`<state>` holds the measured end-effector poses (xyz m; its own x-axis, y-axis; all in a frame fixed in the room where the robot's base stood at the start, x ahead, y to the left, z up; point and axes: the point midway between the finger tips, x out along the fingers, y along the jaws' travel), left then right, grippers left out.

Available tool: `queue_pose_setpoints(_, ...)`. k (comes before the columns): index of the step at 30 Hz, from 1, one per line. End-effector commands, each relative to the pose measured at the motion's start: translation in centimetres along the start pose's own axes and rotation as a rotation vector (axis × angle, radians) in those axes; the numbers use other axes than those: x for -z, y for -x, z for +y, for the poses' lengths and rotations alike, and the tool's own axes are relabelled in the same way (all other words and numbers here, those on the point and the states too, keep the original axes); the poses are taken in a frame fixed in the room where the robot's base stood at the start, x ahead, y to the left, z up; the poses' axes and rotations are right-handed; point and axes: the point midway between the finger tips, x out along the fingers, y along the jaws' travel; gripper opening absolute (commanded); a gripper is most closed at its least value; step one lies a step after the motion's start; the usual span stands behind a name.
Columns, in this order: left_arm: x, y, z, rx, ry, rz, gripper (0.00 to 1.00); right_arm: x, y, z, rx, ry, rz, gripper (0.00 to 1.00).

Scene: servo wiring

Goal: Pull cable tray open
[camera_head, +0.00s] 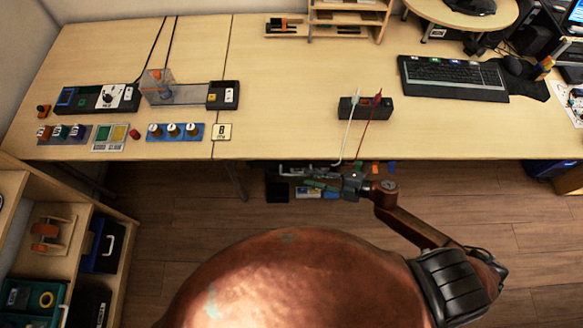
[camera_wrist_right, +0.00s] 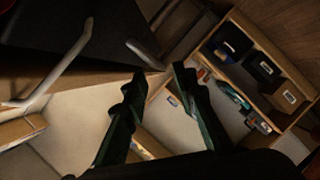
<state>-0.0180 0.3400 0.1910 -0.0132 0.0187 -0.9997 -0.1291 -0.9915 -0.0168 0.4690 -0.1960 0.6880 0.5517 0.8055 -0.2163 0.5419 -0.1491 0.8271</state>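My right gripper (camera_head: 312,183) is just below the desk's front edge in the head view, with its fingers pointing left. In the right wrist view its two dark green fingers (camera_wrist_right: 160,73) are spread apart, with nothing clearly between them. A grey metal bar like a handle (camera_head: 296,172) shows under the desk edge, close to the fingers. In the right wrist view a grey bar (camera_wrist_right: 146,54) lies just beyond the fingertips, by a dark panel (camera_wrist_right: 85,32). I cannot tell for certain which part is the cable tray; the desk hides most of it. My left gripper is out of view.
The desk (camera_head: 290,110) overhangs this area. On it are a black box with white and red leads (camera_head: 372,108), a keyboard (camera_head: 453,78) and servo modules (camera_head: 85,98). A wooden shelf (camera_head: 118,265) stands at lower left. A compartmented wooden unit (camera_wrist_right: 238,68) shows in the wrist view.

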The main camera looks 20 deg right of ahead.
Motion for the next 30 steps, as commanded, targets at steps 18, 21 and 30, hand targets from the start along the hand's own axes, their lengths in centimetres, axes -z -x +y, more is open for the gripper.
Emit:
queue_pose_setpoints(18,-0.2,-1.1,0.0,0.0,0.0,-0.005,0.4,-0.1,-7.3,-0.1,-0.002,-0.004,-0.003,0.26)
queue_pose_setpoints(21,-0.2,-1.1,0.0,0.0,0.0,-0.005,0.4,-0.1,-7.4,-0.1,-0.001,-0.004,-0.003,0.26)
queue_pose_setpoints(30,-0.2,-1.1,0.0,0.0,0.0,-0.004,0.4,-0.1,-7.3,-0.1,-0.002,-0.003,-0.003,0.16)
